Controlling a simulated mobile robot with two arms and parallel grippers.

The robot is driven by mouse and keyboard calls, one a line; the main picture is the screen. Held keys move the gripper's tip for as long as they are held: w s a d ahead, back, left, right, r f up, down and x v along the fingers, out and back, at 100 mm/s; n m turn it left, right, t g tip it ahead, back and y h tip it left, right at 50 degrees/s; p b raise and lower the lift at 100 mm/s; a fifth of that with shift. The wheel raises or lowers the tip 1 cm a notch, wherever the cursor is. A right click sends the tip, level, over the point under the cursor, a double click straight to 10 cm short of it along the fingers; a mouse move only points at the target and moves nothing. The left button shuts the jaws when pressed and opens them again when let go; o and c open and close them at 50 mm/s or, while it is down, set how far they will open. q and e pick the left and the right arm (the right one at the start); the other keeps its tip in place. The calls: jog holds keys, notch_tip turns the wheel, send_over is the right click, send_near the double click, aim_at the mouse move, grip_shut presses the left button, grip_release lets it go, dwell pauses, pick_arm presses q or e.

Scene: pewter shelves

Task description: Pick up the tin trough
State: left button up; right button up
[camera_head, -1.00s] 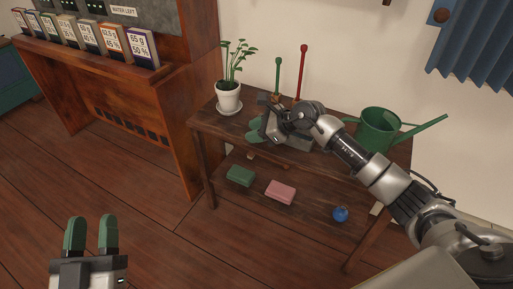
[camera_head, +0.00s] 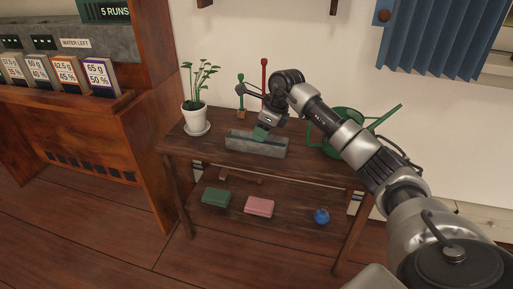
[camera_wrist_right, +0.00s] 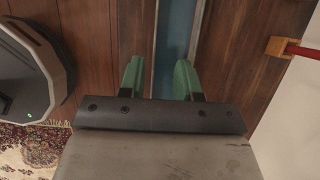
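The tin trough (camera_head: 240,143) is a long, narrow grey box lying on the top of the dark wooden table. In the right wrist view the trough (camera_wrist_right: 176,35) runs away from me, its blue-grey inside showing between two thin rims. My right gripper (camera_head: 262,132) points down at the trough's middle. In the right wrist view its green fingers (camera_wrist_right: 159,78) are spread, with the trough between and beyond them. The right finger overlaps the trough's right rim in view; I cannot tell whether it touches. My left gripper is out of view.
A potted plant (camera_head: 195,117) stands left of the trough. Green-handled (camera_head: 241,92) and red-handled (camera_head: 264,78) tools stand behind it. A green watering can (camera_head: 322,148) is at right, partly behind my arm. The lower shelf holds green (camera_head: 216,197) and pink (camera_head: 259,206) blocks and a blue ball (camera_head: 321,216).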

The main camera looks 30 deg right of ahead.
aim_at(255, 143)
jog(key=b+x, duration=0.1)
jog(key=x, duration=0.2)
jog(key=b+x, duration=0.1)
jog(key=x, duration=0.1)
jog(key=shift+s+a+f+b, duration=0.2)
jog(key=shift+a+f+b, duration=0.05)
jog(key=shift+a+b, duration=0.1)
jog(key=shift+r, duration=0.1)
grip_shut()
